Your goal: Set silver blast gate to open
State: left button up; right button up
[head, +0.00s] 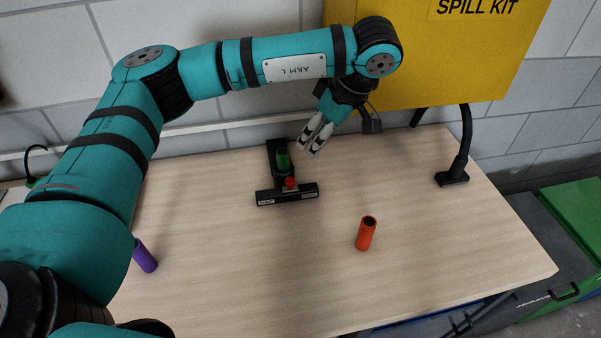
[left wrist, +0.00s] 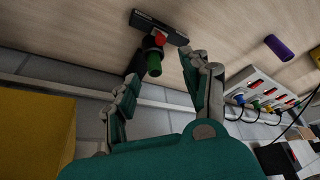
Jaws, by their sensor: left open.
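A black T-shaped fixture (head: 271,196) stands on the table, with a green upright cylinder (head: 283,160) and a red knob (head: 291,183). Its front bar carries a small white label near each end, too small to read. No part of it looks clearly silver, so I cannot tell whether it is the blast gate or how it is set. My left gripper (head: 308,151) is open and empty, above the table just right of the green cylinder. In the left wrist view the green cylinder (left wrist: 153,69) and red knob (left wrist: 160,37) appear between the open fingers (left wrist: 165,70), beyond the tips. My right gripper is not in view.
A power strip (left wrist: 262,92) shows in the left wrist view.

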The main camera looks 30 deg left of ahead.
aim_at(291, 180)
pick_arm(q)
jog(key=p+x, duration=0.4)
jog(key=x, duration=1.1)
jog(key=shift+s+f, duration=0.1)
jog(key=shift+f, duration=0.25)
jog(key=shift+a+f+p, duration=0.25)
jog(key=shift+f+p, duration=0.1)
jog(key=shift+f, duration=0.25)
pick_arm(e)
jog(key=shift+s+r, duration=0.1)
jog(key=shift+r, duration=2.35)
pick_arm(q)
jog(key=c, duration=0.8)
grip_shut()
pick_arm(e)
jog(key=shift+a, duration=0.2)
